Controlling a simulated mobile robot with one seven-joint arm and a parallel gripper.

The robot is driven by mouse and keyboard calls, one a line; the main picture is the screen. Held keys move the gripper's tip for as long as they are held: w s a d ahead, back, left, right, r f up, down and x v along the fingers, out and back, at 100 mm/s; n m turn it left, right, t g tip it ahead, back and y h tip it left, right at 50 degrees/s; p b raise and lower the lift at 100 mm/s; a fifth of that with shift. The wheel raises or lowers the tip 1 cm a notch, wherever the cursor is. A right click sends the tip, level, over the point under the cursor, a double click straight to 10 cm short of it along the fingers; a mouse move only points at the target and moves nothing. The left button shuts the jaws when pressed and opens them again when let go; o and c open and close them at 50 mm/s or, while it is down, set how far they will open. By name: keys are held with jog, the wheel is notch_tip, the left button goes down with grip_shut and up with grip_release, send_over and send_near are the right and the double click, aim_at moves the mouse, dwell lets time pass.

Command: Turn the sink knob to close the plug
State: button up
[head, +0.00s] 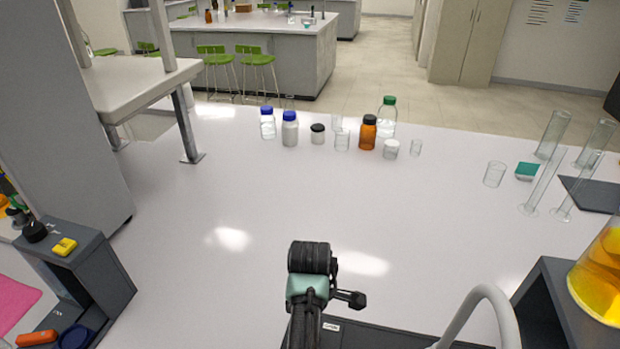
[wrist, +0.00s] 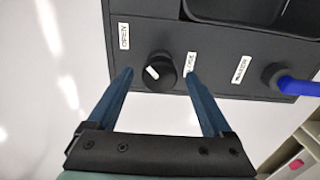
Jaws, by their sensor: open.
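The sink knob (wrist: 162,72) is black and round with a white pointer mark, on the front of a dark sink unit (wrist: 210,62) in the wrist view. The mark points up and left, towards the OPEN label (wrist: 124,36). The CLOSE label (wrist: 191,63) is right of the knob. My gripper (wrist: 158,74) is open, with one blue finger on each side of the knob. Small gaps show beside the knob; depth is hard to tell. The plug is not seen. In the head view, my arm hides the knob and fingers.
A third label (wrist: 240,70) and a blue handle (wrist: 296,86) are to the knob's right. A pale curved tap (head: 487,300) stands right of my arm in the head view. Bottles (head: 289,130) and glassware are far back. The mid-bench (head: 200,190) is clear.

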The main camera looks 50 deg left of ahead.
grip_shut()
dwell(0.4)
